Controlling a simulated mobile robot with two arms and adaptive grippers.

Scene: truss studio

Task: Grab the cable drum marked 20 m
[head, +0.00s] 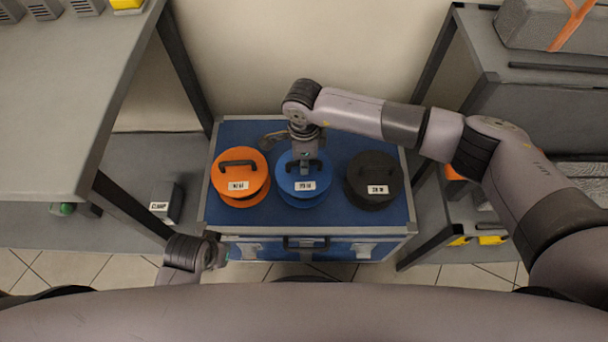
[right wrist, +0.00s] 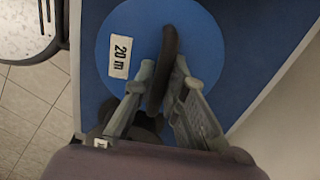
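The blue cable drum (head: 318,177) stands on the blue case between the two other drums. In the right wrist view the blue drum (right wrist: 103,35) has a white label (right wrist: 120,55) reading 20 m and a dark handle (right wrist: 170,42). My right gripper (head: 305,167) points down over the drum's top. In the right wrist view its fingers (right wrist: 165,78) are closed in on both sides of the handle. An orange drum (head: 256,166) stands to the left and a black drum (head: 367,165) to the right; their labels are too small to read surely. My left gripper (head: 215,250) is low at the case's front left; its fingers are unclear.
The blue case (head: 300,126) has metal edging and a front handle. A grey table (head: 60,90) stands at left and a shelf unit (head: 540,110) at right. A small grey box (head: 167,202) sits left of the case. Tiled floor shows in front.

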